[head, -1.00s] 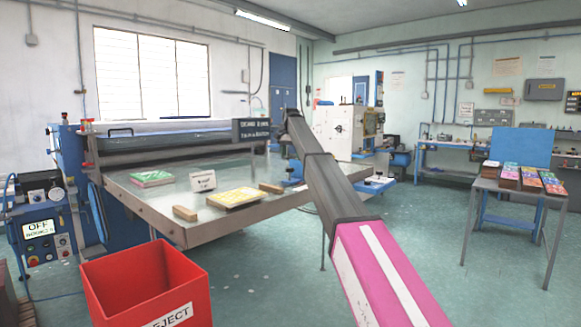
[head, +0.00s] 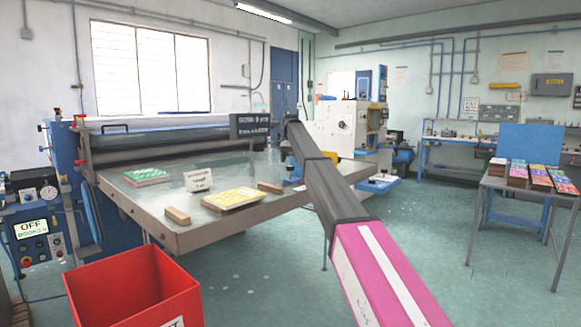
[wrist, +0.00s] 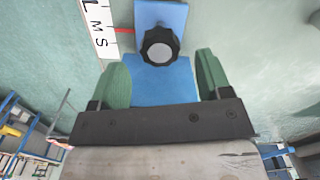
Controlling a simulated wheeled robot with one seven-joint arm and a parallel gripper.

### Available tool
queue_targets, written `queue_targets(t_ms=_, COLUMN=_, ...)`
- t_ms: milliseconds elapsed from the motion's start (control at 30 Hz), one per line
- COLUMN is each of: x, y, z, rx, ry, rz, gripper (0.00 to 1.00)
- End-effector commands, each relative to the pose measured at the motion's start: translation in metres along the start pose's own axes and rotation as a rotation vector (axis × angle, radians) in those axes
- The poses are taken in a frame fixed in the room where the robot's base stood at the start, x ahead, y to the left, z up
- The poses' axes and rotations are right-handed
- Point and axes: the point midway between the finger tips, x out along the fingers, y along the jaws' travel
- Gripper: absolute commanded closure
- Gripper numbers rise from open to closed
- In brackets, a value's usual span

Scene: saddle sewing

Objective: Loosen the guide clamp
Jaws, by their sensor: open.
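The guide clamp shows in the wrist view as a round black knob (wrist: 160,46) with a grey centre, on a blue plate (wrist: 160,82). A scale strip (wrist: 100,28) marked L, M, S and a red pointer (wrist: 124,30) lie just left of the knob. My gripper (wrist: 162,62) has two green fingers spread wide, one on each side of the blue plate. The knob lies ahead of the fingertips, roughly centred between them, and nothing is held. I cannot tell the distance to the knob. In the head view my arm runs towards the sewing machine, and the gripper cannot be made out.
A steel table (head: 150,222) at left holds books, a small sign and wooden blocks. A red bin (head: 135,290) stands in front. The white and blue machine (head: 335,130) stands behind my arm. A table with stacked books (head: 520,190) is at right. Floor between is clear.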

Motion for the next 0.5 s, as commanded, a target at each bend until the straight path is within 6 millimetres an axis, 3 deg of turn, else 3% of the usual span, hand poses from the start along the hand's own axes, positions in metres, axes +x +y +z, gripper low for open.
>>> queue_targets(t_ms=200, x=0.028, y=0.000, z=0.000, rx=0.000, ry=0.000, rz=0.000, gripper=0.29)
queue_targets(t_ms=500, x=0.031, y=0.000, z=0.000, rx=0.000, ry=0.001, rz=-0.001, gripper=0.29)
